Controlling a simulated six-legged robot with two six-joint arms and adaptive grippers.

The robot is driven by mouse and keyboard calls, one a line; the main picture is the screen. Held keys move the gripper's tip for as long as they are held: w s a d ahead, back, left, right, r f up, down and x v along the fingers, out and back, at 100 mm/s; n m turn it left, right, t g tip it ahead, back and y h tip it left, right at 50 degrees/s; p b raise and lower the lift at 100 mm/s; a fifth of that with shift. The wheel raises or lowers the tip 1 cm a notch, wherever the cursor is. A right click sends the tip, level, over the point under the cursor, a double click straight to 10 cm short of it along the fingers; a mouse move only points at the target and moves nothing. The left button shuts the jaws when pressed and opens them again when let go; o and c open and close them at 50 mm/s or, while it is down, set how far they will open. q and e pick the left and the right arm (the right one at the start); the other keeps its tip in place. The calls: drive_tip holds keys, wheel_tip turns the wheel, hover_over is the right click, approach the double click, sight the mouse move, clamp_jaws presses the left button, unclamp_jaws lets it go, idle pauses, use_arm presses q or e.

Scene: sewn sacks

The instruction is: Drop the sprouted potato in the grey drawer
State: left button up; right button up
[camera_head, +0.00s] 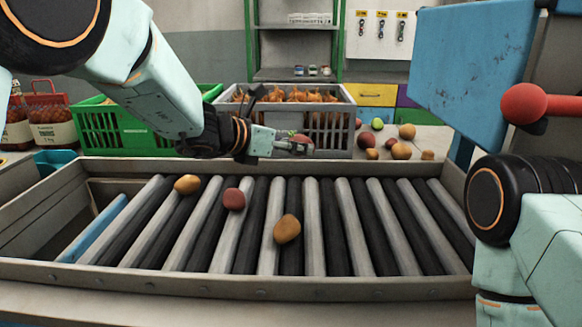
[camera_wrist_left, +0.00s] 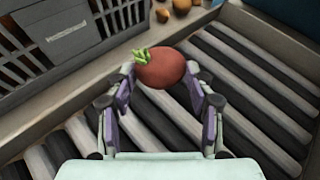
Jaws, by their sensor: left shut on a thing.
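The sprouted potato (camera_wrist_left: 160,68) is red-brown with a green sprout at its upper left. My left gripper (camera_wrist_left: 160,80) is shut on it, with a finger at each side in the left wrist view. In the head view, my left gripper (camera_head: 297,146) holds the potato above the far edge of the roller table, in front of the grey crate; the potato is small and partly hidden there. At the back are a yellow drawer (camera_head: 377,94) and a blue drawer (camera_head: 376,117). I cannot make out a grey drawer. My right arm shows at the right, but its gripper does not.
The roller table (camera_head: 330,287) carries a yellow potato (camera_head: 187,184), a red potato (camera_head: 234,199) and a brown potato (camera_head: 287,229). Behind stand a grey crate (camera_head: 335,133) of onions and a green crate (camera_head: 95,125). Several loose potatoes lie right of the grey crate.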

use_arm(q)
wheel_tip(320, 180, up, 8)
drive_tip(key=p, duration=0.1)
drive_tip(key=shift+f+p, duration=0.25)
drive_tip(key=shift+p, duration=0.15)
drive_tip(key=shift+f, duration=0.1)
